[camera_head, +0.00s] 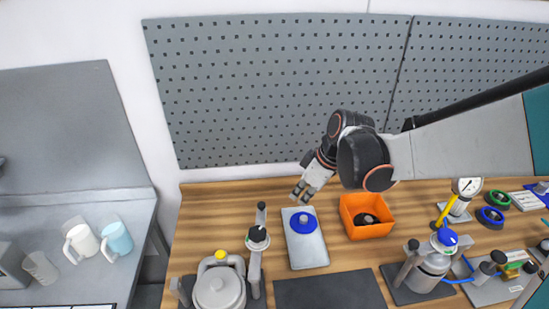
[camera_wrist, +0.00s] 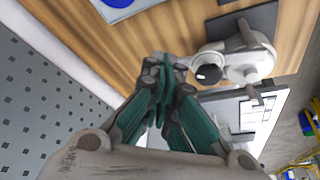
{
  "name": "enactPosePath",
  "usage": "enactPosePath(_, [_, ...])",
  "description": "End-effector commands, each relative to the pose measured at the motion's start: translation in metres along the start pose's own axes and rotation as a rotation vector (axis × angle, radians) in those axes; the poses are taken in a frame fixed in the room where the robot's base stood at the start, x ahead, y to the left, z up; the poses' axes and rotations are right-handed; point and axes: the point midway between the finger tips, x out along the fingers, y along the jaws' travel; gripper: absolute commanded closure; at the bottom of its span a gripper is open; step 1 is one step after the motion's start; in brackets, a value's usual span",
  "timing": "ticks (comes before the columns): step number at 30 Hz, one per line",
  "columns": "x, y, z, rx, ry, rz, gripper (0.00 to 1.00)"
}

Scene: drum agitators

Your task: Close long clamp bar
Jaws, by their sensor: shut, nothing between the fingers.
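A light grey lidded pot (camera_head: 219,292) with a yellow knob stands at the front left of the bench. A long grey clamp bar (camera_head: 254,274) is along its right side, with a round black-and-white knob (camera_head: 259,236) and a black-tipped lever above it. The knob also shows in the wrist view (camera_wrist: 209,74), right of my fingertips, with grey clamp parts (camera_wrist: 250,60) around it. My gripper (camera_head: 298,192) is shut and empty, above the bench behind and right of the clamp. Its fingers fill the middle of the wrist view (camera_wrist: 170,66), apart from the knob. I cannot tell the clamp's latch state.
A grey tray (camera_head: 309,250) with a blue-capped item lies right of the clamp. An orange bin (camera_head: 367,231) holding a dark part stands further right. A grey bottle (camera_head: 428,268) in a clamp stands front right. A pegboard (camera_head: 280,90) rises behind the bench.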

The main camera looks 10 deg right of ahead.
Motion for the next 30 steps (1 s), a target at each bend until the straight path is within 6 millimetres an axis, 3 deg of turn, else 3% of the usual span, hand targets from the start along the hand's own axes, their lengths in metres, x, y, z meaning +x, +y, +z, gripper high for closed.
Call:
enactPosePath(8, [0.028, 0.000, 0.000, -0.008, 0.000, -0.005, 1.00])
enactPosePath(20, [0.105, 0.000, 0.000, -0.008, 0.000, -0.005, 1.00])
enactPosePath(24, [0.110, -0.001, -0.021, -0.010, 0.000, -0.005, 1.00])
enactPosePath(30, [0.115, 0.000, -0.036, -0.008, 0.000, -0.003, 1.00])
